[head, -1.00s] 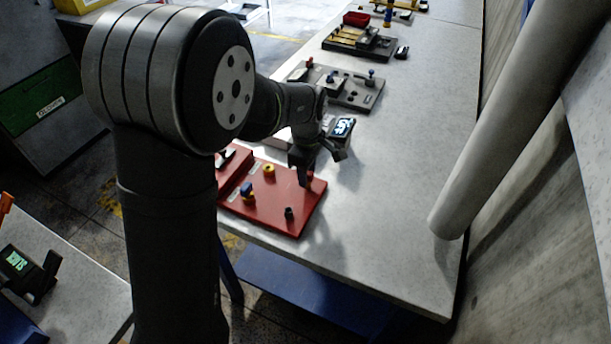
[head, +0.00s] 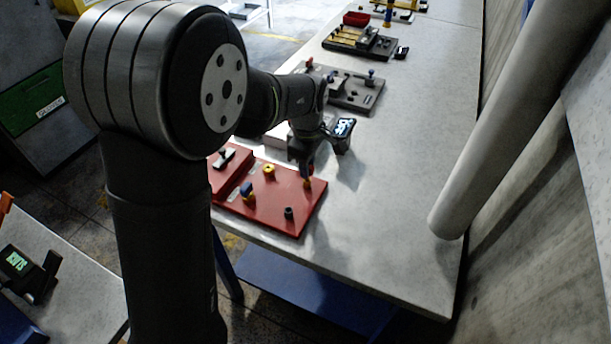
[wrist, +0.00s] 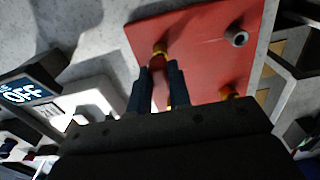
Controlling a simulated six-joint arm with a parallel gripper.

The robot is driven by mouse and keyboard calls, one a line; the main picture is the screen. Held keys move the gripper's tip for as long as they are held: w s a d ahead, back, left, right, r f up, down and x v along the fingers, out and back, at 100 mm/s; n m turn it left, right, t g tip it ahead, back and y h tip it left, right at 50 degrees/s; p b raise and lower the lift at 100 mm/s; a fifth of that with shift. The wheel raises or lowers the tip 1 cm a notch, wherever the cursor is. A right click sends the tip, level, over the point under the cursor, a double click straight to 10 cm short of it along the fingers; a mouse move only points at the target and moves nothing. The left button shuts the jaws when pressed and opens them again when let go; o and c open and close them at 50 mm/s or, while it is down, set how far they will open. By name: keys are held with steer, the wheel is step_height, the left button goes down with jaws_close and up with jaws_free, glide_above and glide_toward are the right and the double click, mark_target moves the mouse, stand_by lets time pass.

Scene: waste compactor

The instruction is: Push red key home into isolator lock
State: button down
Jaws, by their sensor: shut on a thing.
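My gripper (head: 304,168) is over the back right part of the red board (head: 270,209). In the wrist view its two dark fingers (wrist: 158,72) are shut on the red key (wrist: 157,64), which shows as a narrow red strip between them. The yellow isolator lock (wrist: 160,47) shows just beyond the fingertips, in line with the key. It also shows in the head view as a small yellow post (head: 307,184) directly below the gripper. I cannot tell how deep the key sits in the lock; the fingers hide most of it.
A display unit reading OFF (wrist: 22,91) stands close to the gripper. The bench on the right (head: 390,215) is clear.

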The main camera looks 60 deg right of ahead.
steer(key=shift+r, duration=1.4)
steer(key=shift+w, duration=0.1)
steer(key=w+r, duration=0.3)
steer(key=w, duration=0.8)
steer(key=shift+w+r, duration=0.15)
steer(key=shift+r, duration=0.1)
steer(key=shift+f, duration=0.15)
steer(key=shift+f, duration=2.75)
steer(key=shift+f, duration=1.45)
steer(key=c, duration=1.3)
jaws_free()
steer(key=shift+o, duration=0.2)
